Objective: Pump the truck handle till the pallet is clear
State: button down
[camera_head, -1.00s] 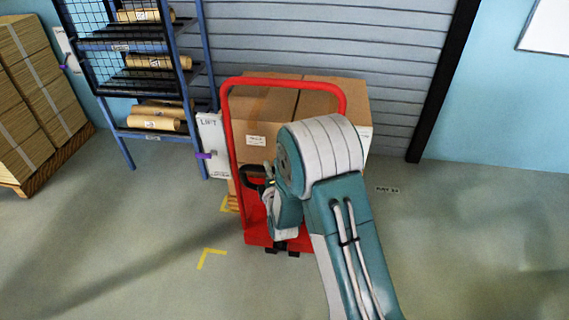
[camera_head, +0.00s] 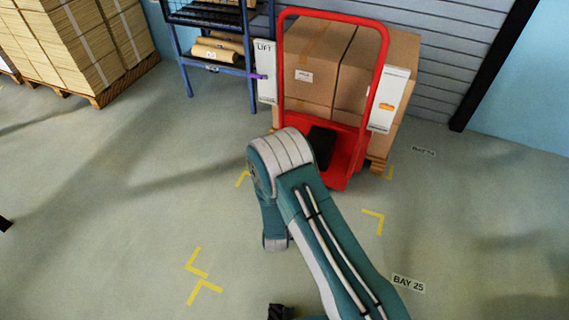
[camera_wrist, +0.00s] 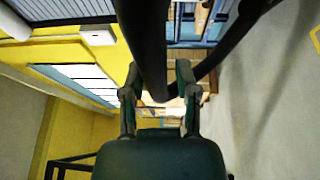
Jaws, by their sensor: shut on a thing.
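The red pallet truck (camera_head: 342,184) stands against a pallet (camera_head: 378,164) loaded with brown cartons (camera_head: 320,72). Only a corner of the pallet shows, and I cannot tell its gap to the floor. A white LIFT panel (camera_head: 265,58) with a purple marker is left of the red frame; another white panel (camera_head: 394,92) with an orange marker is at right. In the wrist view my gripper (camera_wrist: 158,84) is shut on a dark bar (camera_wrist: 152,45), the truck handle, which passes between its fingers.
A blue rack (camera_head: 215,68) with paper rolls stands behind left, and stacked sheets on a pallet (camera_head: 106,96) at far left. A grey shutter (camera_head: 440,45) is behind the cartons. The floor around has yellow corner marks (camera_head: 205,290) and is mostly clear.

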jog(key=shift+s+a+f, duration=0.1)
jog(key=shift+s+f, duration=0.35)
jog(key=shift+f, duration=0.2)
jog(key=shift+s+a+f, duration=0.1)
jog(key=shift+s+f, duration=0.3)
jog(key=shift+f, duration=0.2)
jog(key=c, duration=0.5)
grip_release()
jog(key=shift+w, duration=0.1)
jog(key=shift+c, duration=0.2)
jog(key=shift+o, duration=0.3)
jog(key=shift+w, duration=0.15)
jog(key=s, duration=1.2)
jog(key=shift+d+f, duration=0.25)
jog(key=shift+d, duration=0.15)
jog(key=shift+w, duration=0.1)
